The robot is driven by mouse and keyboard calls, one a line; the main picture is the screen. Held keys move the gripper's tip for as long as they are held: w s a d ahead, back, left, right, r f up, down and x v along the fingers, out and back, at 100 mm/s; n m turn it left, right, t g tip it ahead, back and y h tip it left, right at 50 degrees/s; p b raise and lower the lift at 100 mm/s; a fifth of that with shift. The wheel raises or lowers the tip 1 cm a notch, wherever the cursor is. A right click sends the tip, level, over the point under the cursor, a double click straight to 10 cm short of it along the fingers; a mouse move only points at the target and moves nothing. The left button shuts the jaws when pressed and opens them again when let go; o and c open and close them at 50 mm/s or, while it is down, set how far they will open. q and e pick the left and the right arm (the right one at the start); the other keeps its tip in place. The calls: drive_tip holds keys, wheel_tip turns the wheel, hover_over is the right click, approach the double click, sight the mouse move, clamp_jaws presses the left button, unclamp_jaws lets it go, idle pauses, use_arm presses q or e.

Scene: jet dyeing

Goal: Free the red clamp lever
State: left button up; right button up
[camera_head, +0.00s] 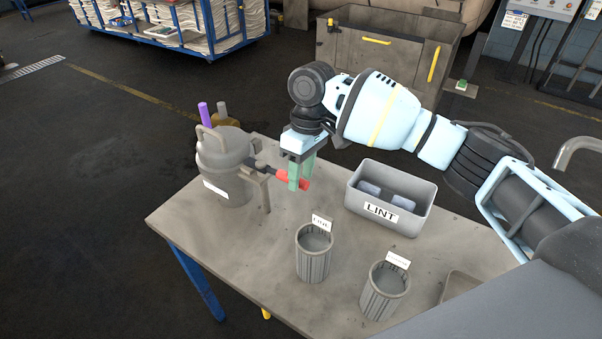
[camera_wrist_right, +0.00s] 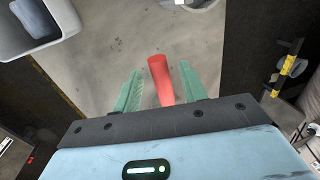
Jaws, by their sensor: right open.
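The red clamp lever (camera_head: 304,184) sticks out to the right from the grey lidded vessel (camera_head: 225,160) on the table, on a dark arm. My right gripper (camera_head: 300,182) is over the lever's red end, with its green fingers pointing down. In the right wrist view the red lever (camera_wrist_right: 161,80) lies between the two open green fingers (camera_wrist_right: 158,88), nearer the right finger. I cannot tell whether a finger touches it. My left gripper is not in view.
A grey bin labelled LINT (camera_head: 422,222) holds blue-grey blocks right of my gripper. Two ribbed grey cups (camera_head: 314,262) (camera_head: 384,296) with tags stand at the table's (camera_head: 240,262) front. Bare tabletop lies between the vessel and cups. A metal tub (camera_head: 385,60) stands behind.

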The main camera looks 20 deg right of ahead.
drive_tip(key=shift+f, duration=0.35)
clamp_jaws()
